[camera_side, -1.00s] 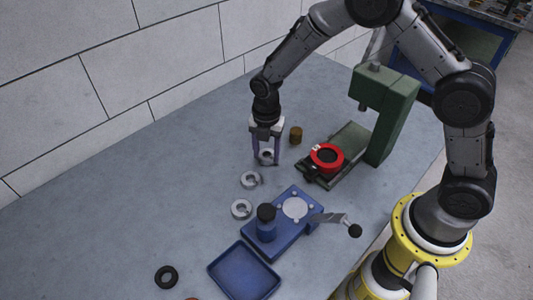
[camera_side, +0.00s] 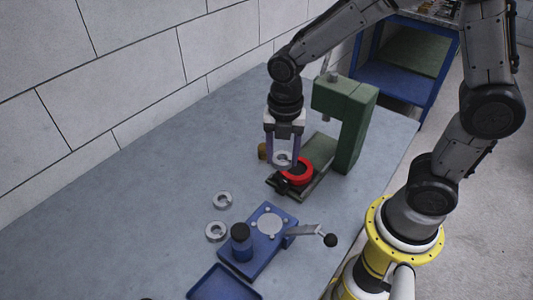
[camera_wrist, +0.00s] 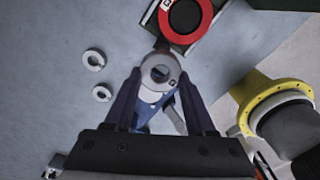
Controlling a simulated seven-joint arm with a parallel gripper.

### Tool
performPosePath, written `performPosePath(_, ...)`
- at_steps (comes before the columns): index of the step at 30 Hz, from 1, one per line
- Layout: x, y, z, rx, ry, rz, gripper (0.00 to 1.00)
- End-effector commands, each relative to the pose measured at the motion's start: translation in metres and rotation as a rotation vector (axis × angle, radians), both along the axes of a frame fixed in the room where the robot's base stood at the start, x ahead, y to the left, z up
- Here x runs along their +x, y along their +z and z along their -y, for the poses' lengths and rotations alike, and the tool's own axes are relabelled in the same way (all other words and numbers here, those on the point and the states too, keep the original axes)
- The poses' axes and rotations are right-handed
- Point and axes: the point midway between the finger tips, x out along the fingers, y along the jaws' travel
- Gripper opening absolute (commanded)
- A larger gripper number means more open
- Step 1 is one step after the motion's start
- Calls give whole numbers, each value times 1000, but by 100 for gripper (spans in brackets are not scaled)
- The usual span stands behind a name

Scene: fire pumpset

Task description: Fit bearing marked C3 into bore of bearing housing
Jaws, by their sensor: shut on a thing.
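My gripper (camera_side: 284,160) is shut on a grey ring-shaped bearing (camera_side: 283,158), held above the table. In the wrist view, the held bearing (camera_wrist: 160,73) sits between the fingertips; a small dark mark shows on its face but I cannot read it. The red bearing housing (camera_side: 301,176) with its dark bore lies on the green press base. In the side view the gripper partly overlaps it. In the wrist view the housing (camera_wrist: 206,14) is beyond the fingertips, apart from the bearing. Two similar bearings (camera_side: 222,199) (camera_side: 216,231) lie on the table.
The green press column (camera_side: 352,130) stands close behind the housing to the right. A brown cylinder (camera_side: 262,152) is just left of the gripper. A blue fixture (camera_side: 262,248) with a lever handle and a blue tray (camera_side: 225,284) are at the front. The table's left is clear.

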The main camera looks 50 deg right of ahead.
Motion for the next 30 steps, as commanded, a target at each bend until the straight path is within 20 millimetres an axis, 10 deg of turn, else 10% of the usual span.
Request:
performPosePath(8, 22, -4, 16, -3, -79, -12, 0)
performPosePath(18, 107, 8, 41, 1, -736, 1, 0)
performPosePath(30, 157, 32, 56, 11, -1479, 12, 0)
